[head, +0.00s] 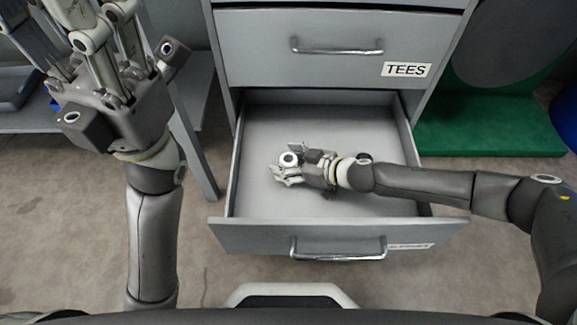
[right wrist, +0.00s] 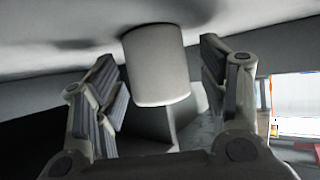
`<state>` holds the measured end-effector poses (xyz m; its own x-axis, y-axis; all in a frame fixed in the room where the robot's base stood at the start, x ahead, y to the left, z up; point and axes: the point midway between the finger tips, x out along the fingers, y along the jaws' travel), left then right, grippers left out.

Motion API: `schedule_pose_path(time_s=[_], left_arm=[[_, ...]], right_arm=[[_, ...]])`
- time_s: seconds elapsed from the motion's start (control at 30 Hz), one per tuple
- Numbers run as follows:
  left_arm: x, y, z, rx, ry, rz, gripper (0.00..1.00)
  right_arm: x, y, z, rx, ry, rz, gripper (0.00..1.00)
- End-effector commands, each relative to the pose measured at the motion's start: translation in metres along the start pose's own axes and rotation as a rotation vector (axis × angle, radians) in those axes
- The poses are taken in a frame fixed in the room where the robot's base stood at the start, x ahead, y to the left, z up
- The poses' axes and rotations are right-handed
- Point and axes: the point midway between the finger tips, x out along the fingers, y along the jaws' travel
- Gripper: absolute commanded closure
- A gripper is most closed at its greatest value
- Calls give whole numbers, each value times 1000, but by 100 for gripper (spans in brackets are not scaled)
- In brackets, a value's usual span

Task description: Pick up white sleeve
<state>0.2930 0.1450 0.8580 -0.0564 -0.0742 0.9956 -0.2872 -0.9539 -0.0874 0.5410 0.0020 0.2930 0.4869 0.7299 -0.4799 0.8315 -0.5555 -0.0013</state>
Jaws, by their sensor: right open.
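The white sleeve (head: 288,159) is a short hollow cylinder standing in the open lower drawer (head: 265,195), its round opening seen from above. My right gripper (head: 287,164) is low inside the drawer with its open fingers on either side of the sleeve. In the right wrist view the sleeve (right wrist: 155,65) sits between the two fingers of the right gripper (right wrist: 163,90), with a visible gap on each side. My left gripper (head: 120,45) is raised at the upper left, away from the drawer; its fingertips are partly cut off, so its opening is unclear.
The closed drawer labelled TEES (head: 345,45) is above the open one. The open drawer's front (head: 240,236) has a handle and a partly hidden label. A grey table (head: 200,125) stands left, and a green base (head: 490,125) stands right. The drawer floor around the sleeve looks clear.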

Motion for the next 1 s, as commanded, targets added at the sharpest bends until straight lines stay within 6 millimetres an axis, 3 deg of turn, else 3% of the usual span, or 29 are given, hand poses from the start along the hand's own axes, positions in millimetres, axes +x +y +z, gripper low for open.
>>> schedule_pose_path(time_s=[0.27, 0.63, 1.0], left_arm=[[1, 0, 0, 0, 2, 1, 60], [1, 0, 0, 0, 2, 1, 60], [4, 0, -1, -1, 6, 0, 60]], right_arm=[[1, 0, 0, 0, 0, 1, 36], [1, 0, 0, 0, 0, 1, 83], [-2, 0, -4, 0, 0, 1, 83]])
